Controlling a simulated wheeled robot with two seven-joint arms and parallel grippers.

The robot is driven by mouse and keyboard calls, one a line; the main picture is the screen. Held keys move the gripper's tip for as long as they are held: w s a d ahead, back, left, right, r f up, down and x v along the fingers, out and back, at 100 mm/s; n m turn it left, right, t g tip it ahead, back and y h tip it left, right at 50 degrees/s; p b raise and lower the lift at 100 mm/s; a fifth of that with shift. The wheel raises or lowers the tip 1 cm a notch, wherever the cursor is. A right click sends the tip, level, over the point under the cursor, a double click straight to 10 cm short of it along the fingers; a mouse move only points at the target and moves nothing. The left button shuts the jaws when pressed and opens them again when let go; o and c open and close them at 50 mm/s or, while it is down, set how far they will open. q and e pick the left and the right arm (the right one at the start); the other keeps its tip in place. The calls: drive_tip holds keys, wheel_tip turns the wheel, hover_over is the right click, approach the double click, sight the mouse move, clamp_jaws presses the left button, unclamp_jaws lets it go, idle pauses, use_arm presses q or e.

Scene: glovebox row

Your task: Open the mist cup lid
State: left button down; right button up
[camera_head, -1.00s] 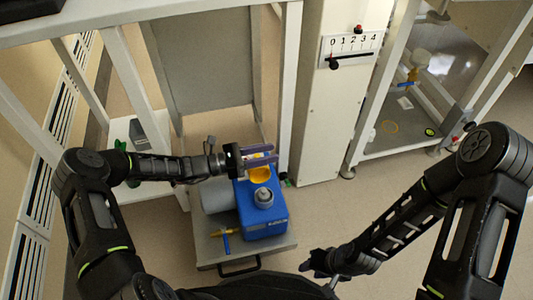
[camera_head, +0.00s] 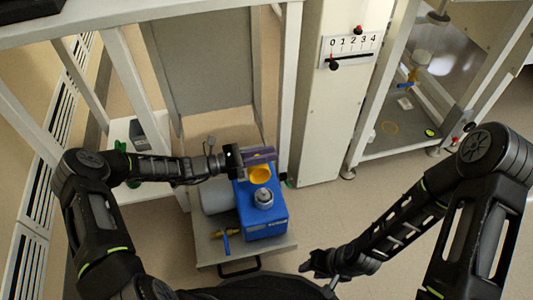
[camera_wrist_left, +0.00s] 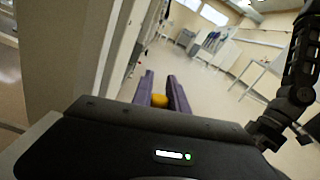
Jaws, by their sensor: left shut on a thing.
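The blue mist unit (camera_head: 264,216) stands on a grey wheeled cart, with a grey round cap (camera_head: 263,196) on top. The yellow mist cup lid (camera_head: 259,173) is at its back edge. My left gripper (camera_head: 260,155) is over that edge, its purple fingers shut on the lid. In the left wrist view, a yellow part of the lid (camera_wrist_left: 159,101) shows between the fingertips (camera_wrist_left: 162,88). The grip point itself is partly hidden. My right gripper (camera_head: 322,264) is low at the front, away from the unit; its jaws are too dark to read.
The cart (camera_head: 270,250) also carries a grey cylinder (camera_head: 215,198) and a brass valve with a blue handle (camera_head: 226,238). A white post with a 0 to 4 scale (camera_head: 350,48) stands behind right.

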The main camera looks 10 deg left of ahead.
sight(269, 175)
use_arm(q)
drive_tip(key=shift+r, duration=0.1)
idle(0.7)
drive_tip(key=shift+s+r+m+p, duration=0.15)
drive_tip(key=shift+s+m+p, duration=0.1)
drive_tip(key=shift+m+p, duration=0.1)
drive_tip(key=shift+s+d+r+m+p, duration=0.15)
drive_tip(key=shift+s+d+m+p, duration=0.05)
drive_tip(key=shift+s+m+p, duration=0.25)
drive_tip(key=shift+s+d+r+m+p, duration=0.15)
drive_tip(key=shift+s+m+p, duration=0.15)
drive_tip(key=shift+m, duration=0.1)
drive_tip(key=shift+s+d+m, duration=0.3)
drive_tip(key=shift+s+m, duration=0.3)
drive_tip(key=shift+m, duration=0.2)
drive_tip(key=shift+f, duration=0.1)
drive_tip(key=c, duration=1.3)
unclamp_jaws()
